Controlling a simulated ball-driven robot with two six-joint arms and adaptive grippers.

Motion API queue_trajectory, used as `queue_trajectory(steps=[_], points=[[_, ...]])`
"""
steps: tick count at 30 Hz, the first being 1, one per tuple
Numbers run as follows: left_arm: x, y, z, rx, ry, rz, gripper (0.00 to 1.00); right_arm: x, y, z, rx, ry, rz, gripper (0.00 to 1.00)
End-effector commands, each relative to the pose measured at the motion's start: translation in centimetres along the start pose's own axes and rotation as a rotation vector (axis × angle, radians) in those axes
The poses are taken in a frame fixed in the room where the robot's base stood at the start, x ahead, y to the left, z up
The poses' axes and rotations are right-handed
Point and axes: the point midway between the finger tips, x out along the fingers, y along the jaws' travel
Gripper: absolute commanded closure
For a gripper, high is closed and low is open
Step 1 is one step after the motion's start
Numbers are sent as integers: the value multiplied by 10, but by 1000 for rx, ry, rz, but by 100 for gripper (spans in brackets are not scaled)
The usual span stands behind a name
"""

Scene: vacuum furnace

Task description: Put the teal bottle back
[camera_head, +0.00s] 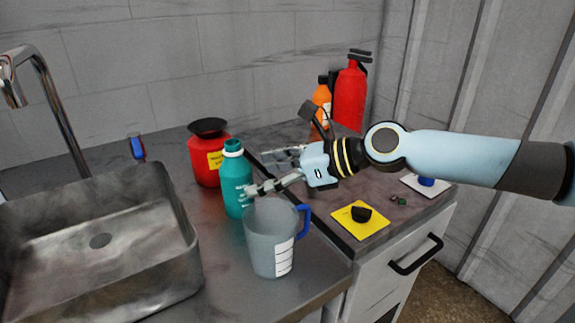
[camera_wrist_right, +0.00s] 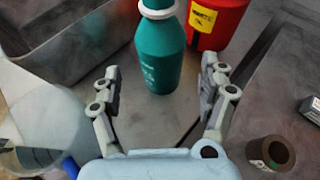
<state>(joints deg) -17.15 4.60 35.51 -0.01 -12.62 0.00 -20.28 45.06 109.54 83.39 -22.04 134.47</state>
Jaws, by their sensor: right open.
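The teal bottle (camera_head: 236,181) stands upright on the grey counter, between the sink and the clear measuring jug. My right gripper (camera_head: 257,172) comes in from the right, just beside and above the jug, with its fingers close to the bottle. In the right wrist view the bottle (camera_wrist_right: 163,50) stands ahead of the spread fingers (camera_wrist_right: 160,90), roughly centred between them. The gripper is open and nothing is held. The bottle's lower right side is partly hidden by a finger and the jug in the head view. My left gripper is not in view.
The clear jug (camera_head: 271,245) with a blue handle stands in front of the bottle. A red container (camera_head: 205,165) stands behind it, and the metal sink (camera_head: 180,245) lies left. A yellow plate with a black knob (camera_head: 360,214) lies right. Orange and red bottles (camera_head: 349,97) stand at the back.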

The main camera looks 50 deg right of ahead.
Motion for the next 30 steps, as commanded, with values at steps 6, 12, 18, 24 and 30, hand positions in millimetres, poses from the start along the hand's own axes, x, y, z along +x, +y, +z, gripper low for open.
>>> queue_trajectory(steps=[6,12,18,24,30], points=[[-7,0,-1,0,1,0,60,-36,2,1,4,3,5,23],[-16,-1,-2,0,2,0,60,-48,2,2,1,-3,6,23],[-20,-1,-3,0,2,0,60,-53,0,1,1,-1,1,23],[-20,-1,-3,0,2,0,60,-54,0,0,1,-1,0,23],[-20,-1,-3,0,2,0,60,-54,0,0,1,-2,0,23]])
